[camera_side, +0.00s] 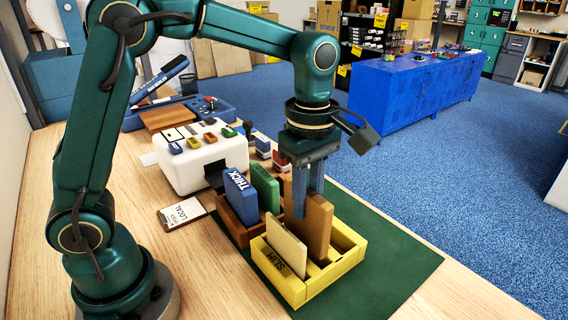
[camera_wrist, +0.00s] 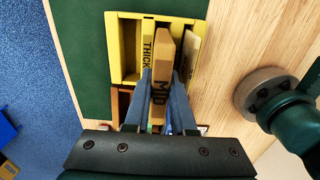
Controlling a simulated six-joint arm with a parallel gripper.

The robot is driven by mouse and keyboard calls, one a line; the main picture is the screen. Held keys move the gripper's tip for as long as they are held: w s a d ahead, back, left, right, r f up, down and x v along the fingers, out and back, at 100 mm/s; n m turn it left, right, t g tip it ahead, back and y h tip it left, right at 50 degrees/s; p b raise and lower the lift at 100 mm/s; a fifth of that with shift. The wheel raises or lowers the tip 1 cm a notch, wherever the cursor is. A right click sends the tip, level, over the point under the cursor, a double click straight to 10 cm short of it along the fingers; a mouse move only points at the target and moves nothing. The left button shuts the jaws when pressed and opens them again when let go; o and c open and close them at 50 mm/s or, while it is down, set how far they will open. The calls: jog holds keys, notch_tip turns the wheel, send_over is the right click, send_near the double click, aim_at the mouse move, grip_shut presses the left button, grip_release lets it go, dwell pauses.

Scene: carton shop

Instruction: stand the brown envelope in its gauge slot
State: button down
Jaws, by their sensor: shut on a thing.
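The brown envelope (camera_side: 319,228), marked MID in the wrist view (camera_wrist: 159,95), is upright between the fingers of my gripper (camera_side: 306,203). My gripper is shut on it, one finger on each face, as the wrist view also shows (camera_wrist: 162,76). The yellow gauge (camera_side: 345,246) is below, and the envelope's lower part is at its middle, beside the divider marked THICK (camera_wrist: 148,45). The SLIM envelope stands in the gauge's near slot.
A brown wooden rack (camera_side: 232,226) beside the gauge holds a blue piece marked THICK (camera_side: 240,195) and a green one (camera_side: 265,187). A white box (camera_side: 200,165) stands behind the rack. A green mat (camera_side: 390,265) is clear to the right of the gauge.

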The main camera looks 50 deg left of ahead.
jog(key=shift+f, duration=0.6)
dwell(0.3)
jog(key=shift+f, duration=0.25)
jog(key=shift+f, duration=0.4)
dwell(0.4)
jog(key=shift+f, duration=0.75)
jog(key=shift+f, duration=0.1)
jog(key=c, duration=0.7)
grip_release()
